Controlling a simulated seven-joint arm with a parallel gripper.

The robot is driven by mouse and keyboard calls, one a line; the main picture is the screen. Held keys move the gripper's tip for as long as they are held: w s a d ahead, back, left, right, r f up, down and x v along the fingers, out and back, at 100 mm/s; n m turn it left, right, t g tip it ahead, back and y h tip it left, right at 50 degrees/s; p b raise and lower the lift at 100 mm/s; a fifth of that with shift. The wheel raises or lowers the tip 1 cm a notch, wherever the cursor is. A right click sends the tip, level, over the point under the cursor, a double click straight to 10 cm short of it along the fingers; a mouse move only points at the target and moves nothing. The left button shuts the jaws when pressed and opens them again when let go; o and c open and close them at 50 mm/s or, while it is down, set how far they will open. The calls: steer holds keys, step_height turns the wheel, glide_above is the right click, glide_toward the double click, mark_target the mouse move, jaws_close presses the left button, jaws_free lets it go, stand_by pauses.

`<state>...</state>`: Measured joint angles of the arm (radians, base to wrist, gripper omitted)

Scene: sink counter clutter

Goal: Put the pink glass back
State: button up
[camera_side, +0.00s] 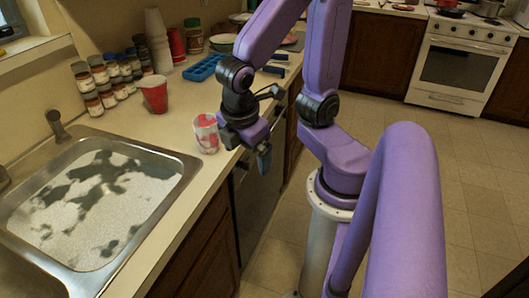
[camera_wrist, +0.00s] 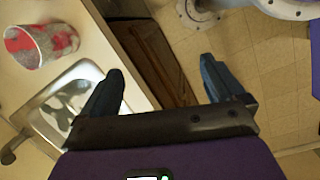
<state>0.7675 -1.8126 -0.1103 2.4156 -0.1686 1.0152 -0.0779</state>
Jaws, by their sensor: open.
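The glass lies outside the fingers, beyond the left one.
A steel sink (camera_side: 185,168) fills the counter's left part. A red cup (camera_side: 154,95), several spice jars (camera_side: 105,85), stacked white cups (camera_side: 158,40) and a blue tray (camera_side: 203,68) stand behind the glass. Bare counter (camera_side: 170,128) lies around the glass. A stove (camera_side: 458,62) is far off.

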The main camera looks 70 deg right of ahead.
steer(key=s+y, duration=0.1)
steer(key=s+r+m+y, duration=0.1)
steer(key=s, duration=0.1)
steer(key=s+y, duration=0.1)
steer(key=shift+s+a+r, duration=0.15)
steer(key=shift+s+a, duration=0.15)
steer(key=shift+s, duration=0.05)
